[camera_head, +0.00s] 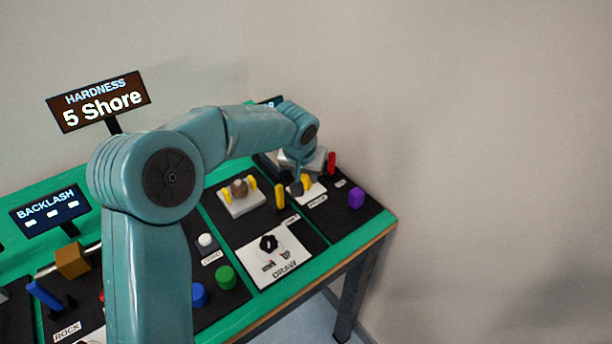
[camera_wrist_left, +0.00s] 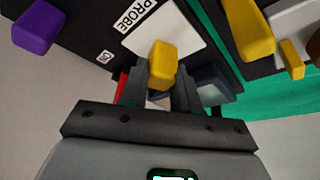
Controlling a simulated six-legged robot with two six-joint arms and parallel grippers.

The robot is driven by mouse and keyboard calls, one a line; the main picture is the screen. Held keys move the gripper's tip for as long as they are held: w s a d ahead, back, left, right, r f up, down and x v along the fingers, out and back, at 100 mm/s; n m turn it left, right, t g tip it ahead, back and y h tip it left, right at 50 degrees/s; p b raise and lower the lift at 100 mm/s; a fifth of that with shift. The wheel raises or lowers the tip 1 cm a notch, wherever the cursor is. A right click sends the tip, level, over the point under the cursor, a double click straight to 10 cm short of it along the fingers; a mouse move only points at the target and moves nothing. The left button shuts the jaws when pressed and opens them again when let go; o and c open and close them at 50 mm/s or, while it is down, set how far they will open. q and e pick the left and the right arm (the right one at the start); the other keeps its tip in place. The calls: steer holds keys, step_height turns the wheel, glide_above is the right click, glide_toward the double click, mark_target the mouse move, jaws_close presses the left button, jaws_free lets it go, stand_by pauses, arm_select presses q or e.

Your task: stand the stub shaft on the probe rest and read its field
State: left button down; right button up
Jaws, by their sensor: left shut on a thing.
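My left gripper (camera_head: 300,184) reaches down over the white plate (camera_head: 316,192) at the right end of the bench. In the left wrist view this plate (camera_wrist_left: 188,30) is marked PROBE. The left gripper's dark fingers (camera_wrist_left: 160,88) are shut on a small yellow piece (camera_wrist_left: 163,62), which also shows beside the fingertips in the head view (camera_head: 306,181). I cannot tell whether this piece is the stub shaft, or whether it touches the plate. The probe's readout screen is mostly hidden behind my arm. My right gripper is not in view.
A purple block (camera_head: 356,198) and a red post (camera_head: 331,163) stand near the plate. A yellow post (camera_head: 280,196) and a white fixture with yellow ends (camera_head: 243,204) stand to its left. A HARDNESS sign (camera_head: 98,102) reads 5 Shore. The bench's right edge is close.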

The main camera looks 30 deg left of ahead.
arm_select(q)
steer(key=shift+f, duration=0.35)
steer(key=shift+f, duration=0.15)
steer(key=c, duration=0.8)
jaws_free()
